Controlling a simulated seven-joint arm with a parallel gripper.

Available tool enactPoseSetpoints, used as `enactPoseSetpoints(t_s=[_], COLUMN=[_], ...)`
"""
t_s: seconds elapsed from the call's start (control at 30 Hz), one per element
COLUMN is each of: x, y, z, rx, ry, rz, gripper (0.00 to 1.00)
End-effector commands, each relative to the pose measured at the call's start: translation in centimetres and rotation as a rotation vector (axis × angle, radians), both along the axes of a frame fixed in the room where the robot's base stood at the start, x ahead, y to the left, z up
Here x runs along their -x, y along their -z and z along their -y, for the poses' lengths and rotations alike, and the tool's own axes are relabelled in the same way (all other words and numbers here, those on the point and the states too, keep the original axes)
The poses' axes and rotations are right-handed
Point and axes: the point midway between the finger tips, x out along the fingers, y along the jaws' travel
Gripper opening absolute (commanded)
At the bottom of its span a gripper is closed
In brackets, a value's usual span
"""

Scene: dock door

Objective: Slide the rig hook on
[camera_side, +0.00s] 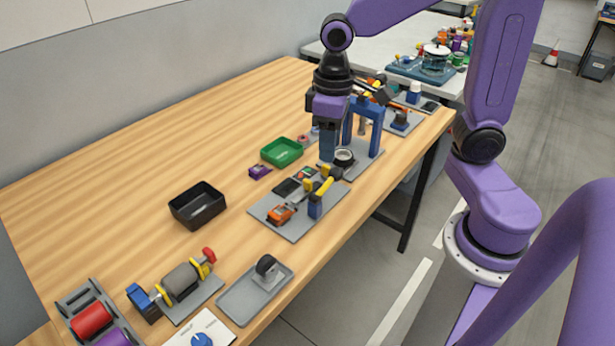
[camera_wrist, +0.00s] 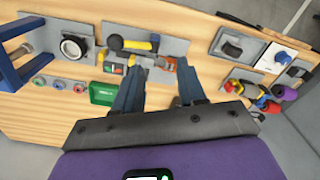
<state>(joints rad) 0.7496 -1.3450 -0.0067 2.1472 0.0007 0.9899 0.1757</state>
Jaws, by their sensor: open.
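My gripper (camera_side: 328,158) points down over the bench, left of a blue gantry frame (camera_side: 362,112). In the wrist view my gripper (camera_wrist: 158,90) has its two fingers apart with nothing between them. The blue frame also shows at the left edge of the wrist view (camera_wrist: 12,68). A round black ring with a pale centre (camera_side: 344,158) lies on the plate by the frame, and it also shows in the wrist view (camera_wrist: 74,47). I cannot clearly make out which part is the rig hook.
A plate (camera_side: 283,230) nearer the camera bears an orange device (camera_side: 280,213), a yellow-and-black handle and a blue block. A green tray (camera_side: 281,151), purple part (camera_side: 260,172) and black bin (camera_side: 197,205) stand to the left. Bare wood lies along the wall side.

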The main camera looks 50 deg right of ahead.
Motion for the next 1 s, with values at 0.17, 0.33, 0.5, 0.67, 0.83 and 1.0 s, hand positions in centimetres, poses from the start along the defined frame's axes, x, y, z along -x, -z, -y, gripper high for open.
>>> enactPoseSetpoints(t_s=[0.17, 0.33, 0.5, 0.67, 0.83, 1.0], x=[-5.5, -8.6, -9.6, -9.6, -9.5, -9.5], y=[0.0, 0.1, 0.3, 1.6, 4.5, 7.8], z=[2.3, 4.3, 5.1, 5.1, 5.1, 5.1], rx=[0.004, 0.004, 0.005, 0.006, 0.007, 0.008], ry=[0.232, 0.372, 0.422, 0.422, 0.421, 0.42], rz=[-0.008, -0.01, -0.011, -0.014, -0.015, -0.016], gripper=[0.4, 0.4, 0.4, 0.4, 0.4, 0.4])
